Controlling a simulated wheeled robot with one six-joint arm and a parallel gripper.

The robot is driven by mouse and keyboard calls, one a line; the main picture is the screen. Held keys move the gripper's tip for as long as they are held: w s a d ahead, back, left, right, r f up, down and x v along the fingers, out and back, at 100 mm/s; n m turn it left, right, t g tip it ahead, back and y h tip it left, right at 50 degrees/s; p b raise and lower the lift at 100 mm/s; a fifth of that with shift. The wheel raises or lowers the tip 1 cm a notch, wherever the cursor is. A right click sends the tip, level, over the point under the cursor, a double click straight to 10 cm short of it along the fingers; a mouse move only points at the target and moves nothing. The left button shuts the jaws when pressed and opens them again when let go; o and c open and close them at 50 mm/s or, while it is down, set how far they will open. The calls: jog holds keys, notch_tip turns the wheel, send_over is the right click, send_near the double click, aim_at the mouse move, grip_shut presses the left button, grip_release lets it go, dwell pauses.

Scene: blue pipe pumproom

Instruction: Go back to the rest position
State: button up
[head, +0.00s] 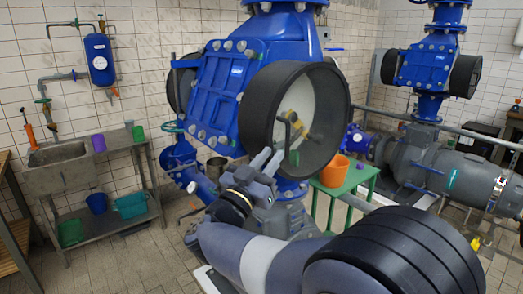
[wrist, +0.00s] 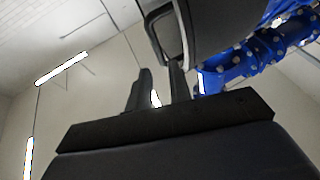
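My gripper (head: 268,162) is raised in front of the big blue pump valve (head: 232,85), near the lower left rim of its round black housing (head: 255,118). Its two grey fingers stand a little apart with nothing seen between them. The wrist view also shows the fingers of my gripper (wrist: 160,92), with a gap between them. There, a dark curved handle (wrist: 152,22) on a dark grey body lies just beyond the fingertips; I cannot tell whether a finger touches it.
A green table (head: 357,184) with an orange bucket (head: 335,170) stands behind, right of the valve. A sink bench (head: 70,170) with cups stands at the left wall. A grey pump motor (head: 440,165) fills the right. Tiled floor is open at the lower left.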

aim_at(287, 138)
jog(key=p+x, duration=0.3)
jog(key=x, duration=0.7)
jog(key=shift+d+f, duration=0.1)
